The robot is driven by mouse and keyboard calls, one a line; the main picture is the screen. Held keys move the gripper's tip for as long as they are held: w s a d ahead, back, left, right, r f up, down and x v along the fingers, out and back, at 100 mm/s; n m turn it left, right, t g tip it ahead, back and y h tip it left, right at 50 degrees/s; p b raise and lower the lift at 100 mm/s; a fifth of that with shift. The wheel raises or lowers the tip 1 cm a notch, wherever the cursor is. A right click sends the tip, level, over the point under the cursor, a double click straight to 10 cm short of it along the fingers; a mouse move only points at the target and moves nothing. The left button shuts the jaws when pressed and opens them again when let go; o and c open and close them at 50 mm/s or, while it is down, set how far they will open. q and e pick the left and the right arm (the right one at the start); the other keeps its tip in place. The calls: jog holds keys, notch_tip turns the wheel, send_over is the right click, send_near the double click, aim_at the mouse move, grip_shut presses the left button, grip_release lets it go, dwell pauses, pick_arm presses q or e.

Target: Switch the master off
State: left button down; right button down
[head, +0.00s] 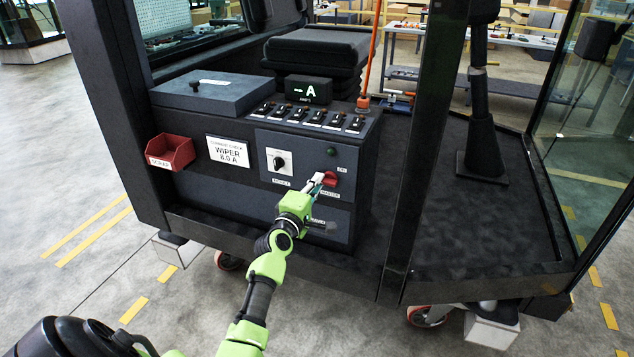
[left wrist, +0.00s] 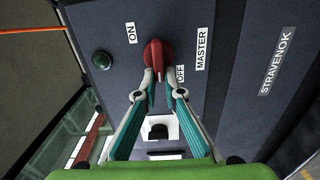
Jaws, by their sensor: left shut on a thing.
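The red master switch knob (head: 330,179) is on the dark front panel of the cab console, above a MASTER label. In the left wrist view the knob (left wrist: 155,54) lies between the ON label (left wrist: 131,33) and the OFF label (left wrist: 180,73). My left gripper (head: 319,181) reaches it from the front left. In the left wrist view its fingertips (left wrist: 158,77) are shut on the near end of the knob, one at each side. The fingertips partly cover that end. My right gripper is not in view.
A selector knob (head: 279,161) on a white plate sits left of the master switch. A green lamp (head: 332,151) is above it. A row of toggle switches (head: 309,116) lines the console top. A dark post (head: 428,150) stands to the right. A red bin (head: 171,152) hangs at left.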

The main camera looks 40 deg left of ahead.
pick_arm(q)
jog(key=shift+n, duration=0.3)
jog(key=c, duration=2.1)
grip_release()
jog(key=shift+f, duration=0.1)
jog(key=shift+c, duration=0.2)
jog(key=v, duration=1.2)
